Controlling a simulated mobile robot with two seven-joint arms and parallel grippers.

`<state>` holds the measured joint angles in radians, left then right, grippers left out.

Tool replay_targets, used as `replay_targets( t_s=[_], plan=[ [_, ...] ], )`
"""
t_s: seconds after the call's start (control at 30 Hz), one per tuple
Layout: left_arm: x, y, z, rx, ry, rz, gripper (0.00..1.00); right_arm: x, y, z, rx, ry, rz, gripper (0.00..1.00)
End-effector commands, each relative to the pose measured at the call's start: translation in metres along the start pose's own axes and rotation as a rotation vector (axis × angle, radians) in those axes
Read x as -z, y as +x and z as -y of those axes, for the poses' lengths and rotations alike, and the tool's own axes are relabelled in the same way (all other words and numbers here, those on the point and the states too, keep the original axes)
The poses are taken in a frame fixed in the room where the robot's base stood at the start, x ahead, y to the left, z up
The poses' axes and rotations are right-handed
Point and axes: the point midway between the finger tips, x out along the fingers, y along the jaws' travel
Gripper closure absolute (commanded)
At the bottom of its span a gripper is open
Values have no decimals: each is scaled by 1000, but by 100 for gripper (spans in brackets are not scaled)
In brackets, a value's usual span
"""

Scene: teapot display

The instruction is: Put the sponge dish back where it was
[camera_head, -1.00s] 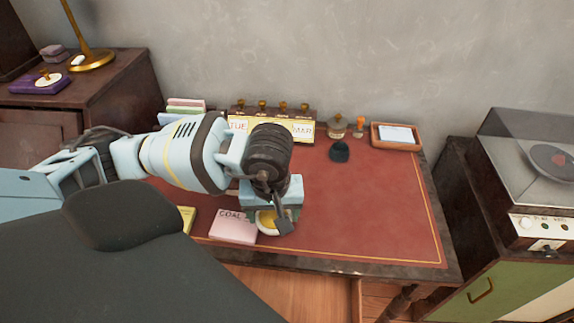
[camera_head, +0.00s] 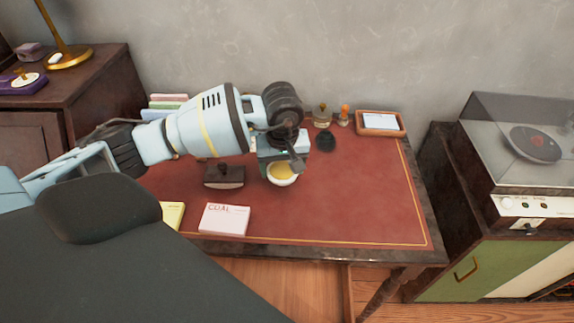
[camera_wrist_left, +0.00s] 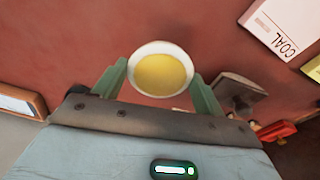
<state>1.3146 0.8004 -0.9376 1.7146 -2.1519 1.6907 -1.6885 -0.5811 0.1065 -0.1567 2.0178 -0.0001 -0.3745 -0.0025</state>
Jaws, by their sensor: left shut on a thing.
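The sponge dish (camera_head: 284,180) is a small white bowl with a yellow filling, above the red desk top in the head view. My left gripper (camera_head: 280,166) is shut on it from behind. In the left wrist view the dish (camera_wrist_left: 161,48) sits between the two green fingers of the gripper (camera_wrist_left: 162,80), and it looks level. How high it is above the desk (camera_head: 350,205) is hard to tell. My right gripper is not in view.
A dark rocker blotter (camera_head: 224,176) stands left of the dish. A COAL pad (camera_head: 224,219) and a yellow pad (camera_head: 172,215) lie at the front. A dark round pot (camera_head: 326,141), stamps (camera_head: 321,117) and a wooden tray (camera_head: 380,131) stand behind. The right half is clear.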

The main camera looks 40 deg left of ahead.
Motion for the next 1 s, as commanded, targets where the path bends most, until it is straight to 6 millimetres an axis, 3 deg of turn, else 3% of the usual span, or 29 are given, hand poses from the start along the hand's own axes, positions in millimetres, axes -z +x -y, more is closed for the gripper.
replay_targets(
  t_s=[0.1,0.3,0.6,0.8,1.0],
  plan=[
    [16,3,-9,-1,-1,-1,62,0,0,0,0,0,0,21],
    [27,6,-14,-1,0,-1,62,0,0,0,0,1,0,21],
    [33,7,-18,-1,-1,-1,62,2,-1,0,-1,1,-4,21],
    [29,35,-17,0,0,1,62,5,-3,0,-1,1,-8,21],
    [29,42,-17,-1,1,-1,62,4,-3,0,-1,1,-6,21]
  ],
)
